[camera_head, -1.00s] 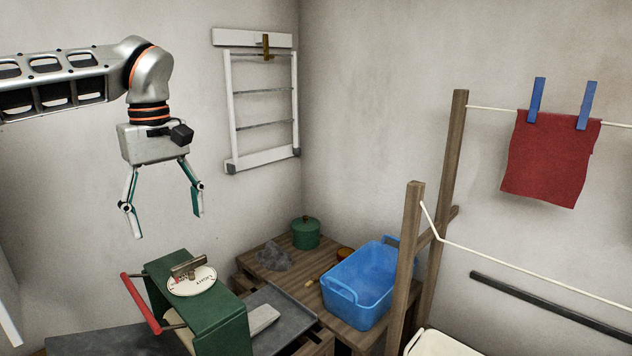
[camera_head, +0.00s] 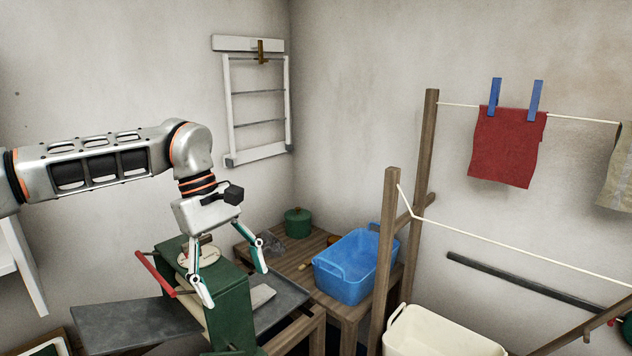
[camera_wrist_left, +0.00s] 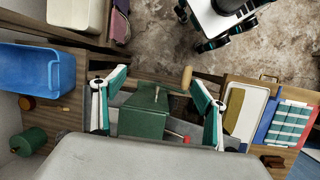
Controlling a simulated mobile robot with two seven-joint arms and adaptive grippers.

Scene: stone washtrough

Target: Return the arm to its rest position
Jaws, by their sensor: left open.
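My left arm (camera_head: 110,160) comes in from the left of the head view, bent downward at the wrist. My left gripper (camera_head: 234,283) is open and empty, its two fingers spread and pointing down. In the head view it overlaps the green box-shaped device (camera_head: 232,300) with a red bar. The wrist view shows the same gripper (camera_wrist_left: 157,88) with the green device (camera_wrist_left: 145,118) between and below its fingers. It appears to be above the device, though the gap is hard to judge. My right gripper cannot be made out.
A blue basket (camera_head: 352,268) and a green pot (camera_head: 298,222) stand on a wooden table to the right. A drying rack with wooden posts (camera_head: 388,270) holds a red cloth (camera_head: 505,150). A cream tub (camera_head: 440,335) is in front. A white wall rack (camera_head: 258,110) hangs behind.

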